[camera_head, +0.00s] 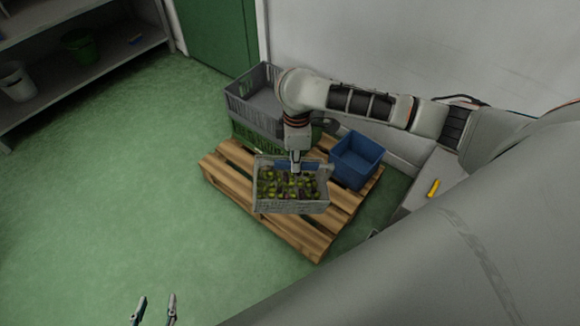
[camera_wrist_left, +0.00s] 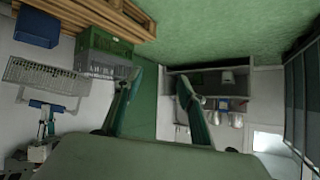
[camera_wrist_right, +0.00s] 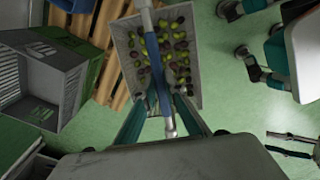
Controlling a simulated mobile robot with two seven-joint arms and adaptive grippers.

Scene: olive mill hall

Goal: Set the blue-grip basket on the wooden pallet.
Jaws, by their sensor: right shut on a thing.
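The basket (camera_head: 290,206) is a pale grey crate of green and dark olives with a blue grip (camera_head: 318,166) on its bar. My right gripper (camera_head: 295,168) is shut on that grip. In the right wrist view the blue grip (camera_wrist_right: 152,80) runs between the fingers, over the olives. The wooden pallet (camera_head: 308,240) lies on the floor, and the basket overlaps its front part in the head view. The upside-down left wrist view shows the basket (camera_wrist_left: 45,76) held up, apart from the pallet (camera_wrist_left: 105,14). My left gripper (camera_head: 155,311) is open and empty, over the floor.
A blue bin (camera_head: 356,160) stands on the pallet's right side. A grey crate (camera_head: 240,105) sits on a green crate (camera_head: 247,137) at the pallet's back left. A wall is behind. Shelving (camera_head: 85,68) stands at upper left. Green floor (camera_head: 120,190) is clear to the left.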

